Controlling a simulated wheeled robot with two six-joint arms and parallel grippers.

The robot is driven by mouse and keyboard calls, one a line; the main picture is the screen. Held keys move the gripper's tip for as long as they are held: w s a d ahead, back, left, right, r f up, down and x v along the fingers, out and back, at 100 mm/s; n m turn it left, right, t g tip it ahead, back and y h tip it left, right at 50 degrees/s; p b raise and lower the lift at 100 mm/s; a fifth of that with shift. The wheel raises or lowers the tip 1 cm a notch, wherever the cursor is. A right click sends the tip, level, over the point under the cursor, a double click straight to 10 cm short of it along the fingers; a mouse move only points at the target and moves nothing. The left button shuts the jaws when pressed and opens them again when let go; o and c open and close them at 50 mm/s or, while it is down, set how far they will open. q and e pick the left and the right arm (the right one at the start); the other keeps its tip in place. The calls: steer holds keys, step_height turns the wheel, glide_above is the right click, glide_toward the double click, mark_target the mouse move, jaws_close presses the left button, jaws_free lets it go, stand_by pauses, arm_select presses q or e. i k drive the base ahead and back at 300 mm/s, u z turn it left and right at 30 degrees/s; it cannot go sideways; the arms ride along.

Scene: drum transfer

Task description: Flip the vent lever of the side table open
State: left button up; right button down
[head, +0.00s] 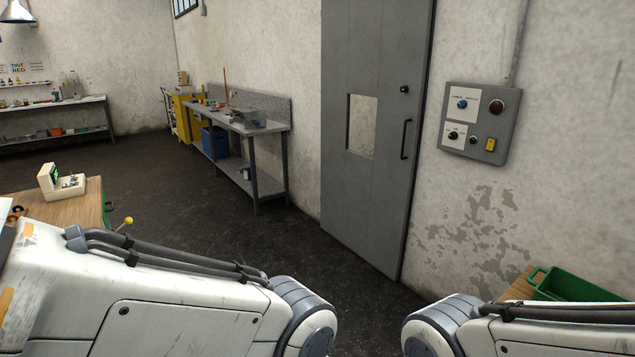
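A short lever with a yellow ball knob (129,220) sticks up and to the right beside the wooden-topped table (93,199) at the left. Its base is hidden behind my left arm. I cannot tell from this view whether the lever stands open or closed. My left arm crosses the lower left and my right arm enters at the lower right. Neither gripper is in view.
A cream-coloured device (47,178) stands on the left table. A green bin (578,286) sits on a wooden surface at the lower right. A grey door (376,215), a wall control panel (484,122) and a metal workbench (270,186) stand beyond open dark floor.

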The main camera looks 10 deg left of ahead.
mark_target(128, 221)
steer(key=u, duration=0.05)
steer(key=i, duration=2.55)
steer(key=u, duration=0.9)
steer(key=i, duration=1.25)
steer(key=u, duration=1.8)
steer(key=i, duration=0.8)
steer(key=u, duration=0.5)
